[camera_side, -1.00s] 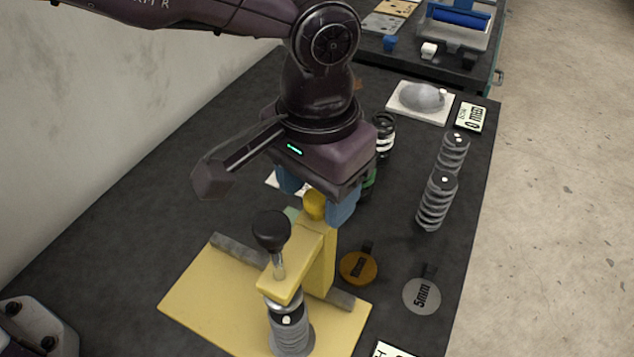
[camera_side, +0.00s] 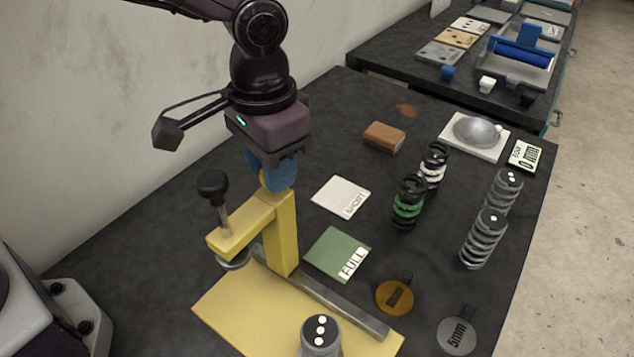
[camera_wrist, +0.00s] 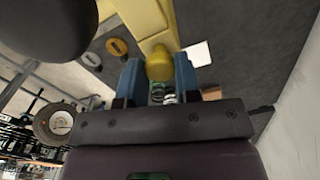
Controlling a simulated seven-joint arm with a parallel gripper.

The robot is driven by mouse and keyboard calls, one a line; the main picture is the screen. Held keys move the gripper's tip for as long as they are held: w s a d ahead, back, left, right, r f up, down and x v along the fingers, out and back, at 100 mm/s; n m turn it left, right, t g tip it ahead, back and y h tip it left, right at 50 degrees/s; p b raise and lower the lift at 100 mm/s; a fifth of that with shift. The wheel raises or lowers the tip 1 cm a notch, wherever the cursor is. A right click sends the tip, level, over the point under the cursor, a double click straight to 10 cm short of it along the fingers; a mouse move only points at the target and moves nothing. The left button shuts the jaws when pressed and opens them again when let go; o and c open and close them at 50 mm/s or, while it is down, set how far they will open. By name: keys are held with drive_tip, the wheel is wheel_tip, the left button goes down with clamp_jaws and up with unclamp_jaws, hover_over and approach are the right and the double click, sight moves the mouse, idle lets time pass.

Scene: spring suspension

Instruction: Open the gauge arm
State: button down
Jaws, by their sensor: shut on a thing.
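The yellow gauge arm (camera_side: 283,240) stands on a rail on the yellow base plate (camera_side: 240,312). Its upper beam reaches left and carries a black-knobbed plunger (camera_side: 212,186) with a round foot below. The beam is swung off to the left, clear of the grey spring (camera_side: 321,336) with white dots at the front of the base. My gripper (camera_side: 272,182) is at the top of the post, its blue fingers shut on the yellow knob (camera_side: 265,183). In the wrist view the yellow knob (camera_wrist: 159,66) sits between both blue fingers.
The green FULL card (camera_side: 335,252) and white SHORT card (camera_side: 338,194) lie right of the post. Green (camera_side: 408,203), white (camera_side: 434,167) and grey springs (camera_side: 484,240) stand farther right. Orange (camera_side: 395,297) and grey 5mm discs (camera_side: 457,336) lie front right.

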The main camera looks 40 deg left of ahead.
drive_tip(key=shift+a+r, duration=0.1)
drive_tip(key=shift+a, duration=0.45)
drive_tip(key=c, duration=0.8)
unclamp_jaws()
wheel_tip(320, 180, up, 13)
drive_tip(key=shift+f, duration=0.1)
